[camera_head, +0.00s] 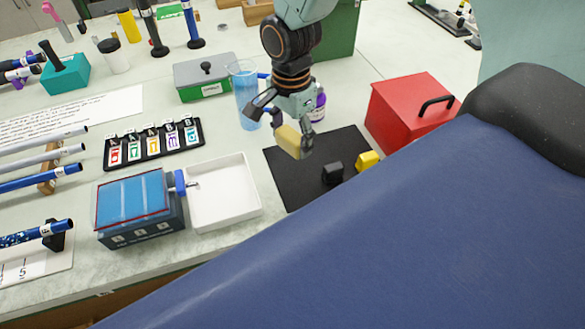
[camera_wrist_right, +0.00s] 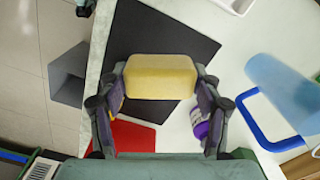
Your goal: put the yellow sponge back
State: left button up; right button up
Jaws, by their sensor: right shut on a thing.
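My right gripper (camera_head: 283,128) is shut on the yellow sponge (camera_head: 288,141), a pale yellow block. It holds the sponge above the back left part of the black mat (camera_head: 291,174). In the right wrist view the sponge (camera_wrist_right: 161,76) sits between the two fingers of the gripper (camera_wrist_right: 160,85), with the dark mat (camera_wrist_right: 170,35) beyond it. The underside of the sponge is hidden in that view. My left gripper does not show.
A red box (camera_head: 408,112) stands to the right. A blue pitcher (camera_head: 246,95) and purple bottle (camera_head: 319,104) stand close behind the gripper. A white tray (camera_head: 222,195) is left.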

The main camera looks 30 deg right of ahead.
send_over(291, 176)
jog(key=f, duration=0.3)
jog(key=f+b, duration=0.1)
jog(key=f, duration=0.1)
jog(key=shift+a+f, duration=0.2)
jog(key=shift+f, duration=0.2)
jog(key=shift+d+f, duration=0.25)
jog(key=shift+f, duration=0.4)
notch_tip(291, 176, down, 2)
jog(key=shift+s+a+f, duration=0.1)
jog(key=shift+s+a, duration=0.05)
jog(key=shift+a+f, duration=0.15)
jog(key=shift+f, duration=0.1)
jog(key=shift+d+f, duration=0.25)
jog(key=o, duration=0.8)
jog(key=shift+r, duration=0.1)
jog(key=shift+o, duration=1.4)
jog(key=shift+a, duration=0.2)
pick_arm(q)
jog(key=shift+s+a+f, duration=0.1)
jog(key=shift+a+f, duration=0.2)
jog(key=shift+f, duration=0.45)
pick_arm(e)
jog(key=shift+o, duration=0.2)
jog(key=shift+d, duration=0.15)
